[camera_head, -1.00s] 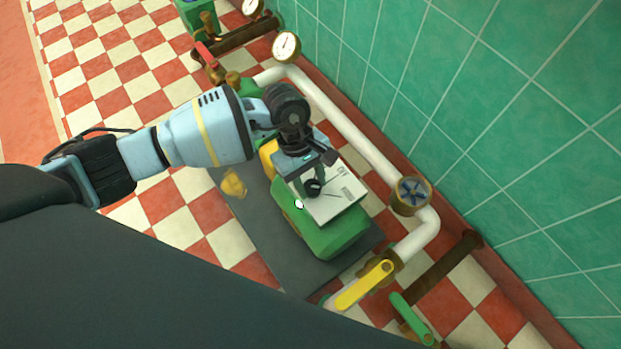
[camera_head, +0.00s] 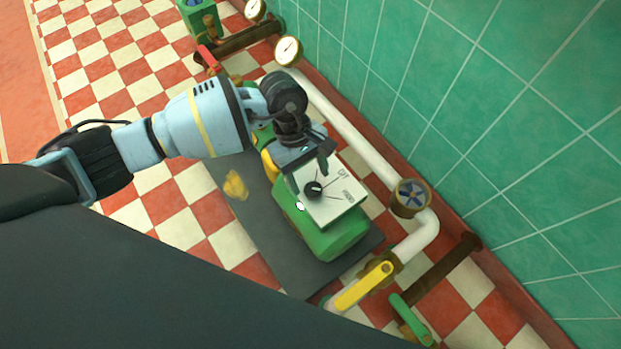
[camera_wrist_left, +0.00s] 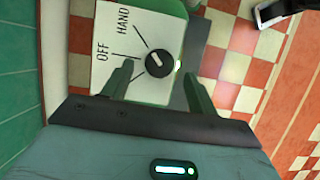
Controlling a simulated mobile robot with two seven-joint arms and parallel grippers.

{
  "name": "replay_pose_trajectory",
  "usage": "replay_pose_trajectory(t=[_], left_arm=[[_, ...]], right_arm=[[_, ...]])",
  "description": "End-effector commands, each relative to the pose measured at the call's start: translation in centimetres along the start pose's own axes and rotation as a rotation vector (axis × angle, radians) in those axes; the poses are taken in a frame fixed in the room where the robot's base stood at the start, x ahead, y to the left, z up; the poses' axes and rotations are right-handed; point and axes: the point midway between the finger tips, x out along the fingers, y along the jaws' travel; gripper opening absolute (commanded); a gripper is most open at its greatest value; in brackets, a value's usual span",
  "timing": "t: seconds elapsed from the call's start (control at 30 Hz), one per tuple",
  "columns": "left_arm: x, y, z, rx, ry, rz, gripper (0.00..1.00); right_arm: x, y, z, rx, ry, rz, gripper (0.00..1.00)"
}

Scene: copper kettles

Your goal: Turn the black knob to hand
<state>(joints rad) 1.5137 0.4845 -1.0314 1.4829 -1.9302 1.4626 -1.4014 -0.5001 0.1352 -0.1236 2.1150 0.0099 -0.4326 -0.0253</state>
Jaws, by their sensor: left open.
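The black knob (camera_head: 313,189) sits on a white panel (camera_head: 333,207) on top of a green box (camera_head: 335,238). The wrist view shows the knob (camera_wrist_left: 159,63) with a white mark, and the panel (camera_wrist_left: 105,88) with the words HAND and OFF and lines running toward the knob. My left gripper (camera_head: 306,173) is open above the panel, clear of the knob. In the wrist view its fingers (camera_wrist_left: 158,75) show on either side of the knob; one covers part of the panel. My right gripper is not in view.
Yellow (camera_head: 363,287) and green (camera_head: 410,318) lever handles are near the front. Checkered floor lies open at left.

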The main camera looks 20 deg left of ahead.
Motion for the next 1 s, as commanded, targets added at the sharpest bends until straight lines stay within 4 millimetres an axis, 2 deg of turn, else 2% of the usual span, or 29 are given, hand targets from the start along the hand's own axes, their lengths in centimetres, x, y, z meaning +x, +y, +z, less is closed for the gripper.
replay_pose_trajectory(t=[0.03, 0.1, 0.3, 0.87, 1.0], left_arm=[[-1.2, 0.1, 0.1, 0.001, 0.003, 0.004, 0.59], [-2.4, 0.1, 0.1, 0.001, 0.003, 0.004, 0.59], [-4.6, 0.0, 0.1, 0.002, 0.002, 0.002, 0.59], [-4.7, 0.0, 0.0, 0.001, 0.0, 0.001, 0.59], [-6.0, 0.0, 0.5, 0.004, 0.005, 0.007, 0.59]], right_arm=[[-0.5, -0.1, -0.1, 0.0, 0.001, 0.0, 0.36], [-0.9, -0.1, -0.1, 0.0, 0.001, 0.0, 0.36], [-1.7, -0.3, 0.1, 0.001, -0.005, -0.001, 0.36], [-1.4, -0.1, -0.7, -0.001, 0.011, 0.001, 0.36], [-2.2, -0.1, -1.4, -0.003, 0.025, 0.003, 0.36]])
